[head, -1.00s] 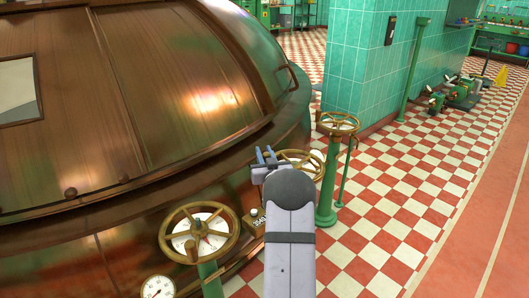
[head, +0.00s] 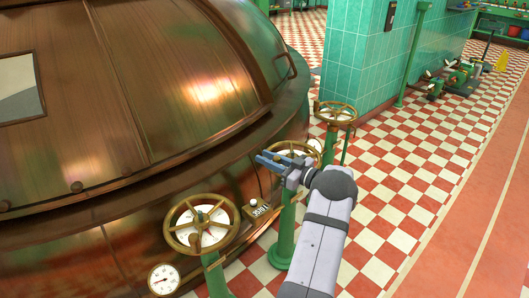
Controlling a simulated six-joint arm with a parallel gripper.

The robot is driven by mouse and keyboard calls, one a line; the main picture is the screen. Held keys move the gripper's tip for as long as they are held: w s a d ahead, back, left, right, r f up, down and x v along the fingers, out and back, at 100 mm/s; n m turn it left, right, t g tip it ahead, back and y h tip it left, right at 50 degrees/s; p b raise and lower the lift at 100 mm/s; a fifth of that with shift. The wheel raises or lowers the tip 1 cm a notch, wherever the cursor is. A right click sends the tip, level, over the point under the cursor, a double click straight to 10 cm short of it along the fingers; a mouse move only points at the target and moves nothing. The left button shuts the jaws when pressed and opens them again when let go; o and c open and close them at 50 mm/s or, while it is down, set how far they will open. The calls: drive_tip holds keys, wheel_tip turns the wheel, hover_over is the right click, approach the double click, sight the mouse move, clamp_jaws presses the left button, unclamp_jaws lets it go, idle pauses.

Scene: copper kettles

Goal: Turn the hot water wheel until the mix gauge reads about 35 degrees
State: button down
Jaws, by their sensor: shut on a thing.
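My gripper (head: 271,160) is shut on the rim of the middle brass handwheel (head: 293,147), at its left side. My wrist hides part of this wheel. The wheel stands on a green column (head: 286,238), beside the copper kettle. A second brass handwheel (head: 229,205) with a white dial face beneath it stands nearer, at lower left. A third (head: 347,106) stands farther back. A round white gauge (head: 163,279) is at the bottom left, too small to read. I cannot tell from labels which wheel is the hot water one.
The large copper kettle (head: 105,125) fills the left side. A small plate with dark marks (head: 261,210) sits on its side near the wheels. A green tiled pillar (head: 352,60) stands behind. The checkered floor (head: 425,165) on the right is open.

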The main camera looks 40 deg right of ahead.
drive_tip(key=shift+s+a+f+p, duration=0.15)
drive_tip(key=shift+s+p, duration=0.2)
drive_tip(key=shift+s, duration=0.2)
drive_tip(key=shift+s+a+f+p, duration=0.1)
drive_tip(key=shift+s+p, duration=0.2)
drive_tip(key=shift+s, duration=0.25)
drive_tip(key=shift+f, duration=0.1)
drive_tip(key=c, duration=1.8)
unclamp_jaws()
drive_tip(key=shift+c, duration=0.2)
drive_tip(key=shift+o, duration=1.4)
drive_tip(key=shift+s+a+r, duration=0.15)
drive_tip(key=shift+r, duration=0.1)
drive_tip(key=shift+s+d, duration=0.3)
drive_tip(key=shift+s, duration=0.05)
drive_tip(key=s+d, duration=0.1)
drive_tip(key=s, duration=0.5)
drive_tip(key=shift+s+p, duration=0.25)
drive_tip(key=shift+p, duration=0.1)
